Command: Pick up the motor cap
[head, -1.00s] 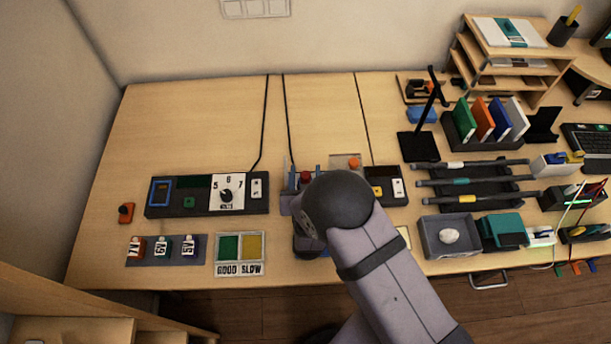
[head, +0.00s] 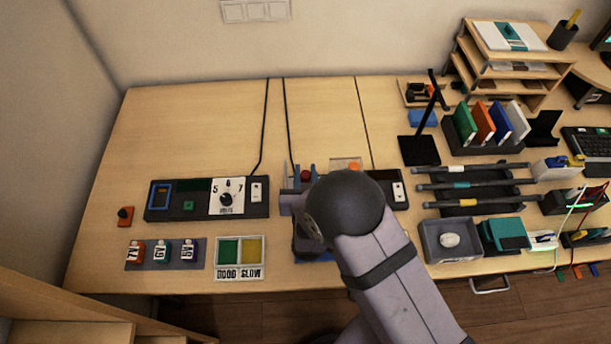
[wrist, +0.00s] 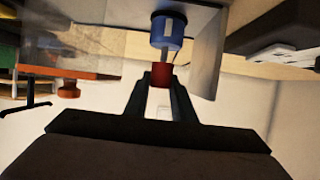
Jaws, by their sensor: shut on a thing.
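A small red cylindrical cap (wrist: 161,75), which I take to be the motor cap, sits between the tips of my gripper (wrist: 160,82) in the wrist view. My gripper is shut on it. A blue cylinder with a grey strip (wrist: 167,32) is just beyond the cap; I cannot tell whether they touch. My arm's round dark joint covers much of that area and hides the fingertips there.
A dark control box with a dial (head: 227,198) stands to the left, with GOOD and SLOW pads (head: 240,252) in front. An orange knob (head: 353,166) is close on the right. A grey tray (head: 430,245) stands farther right. The back left of the table is clear.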

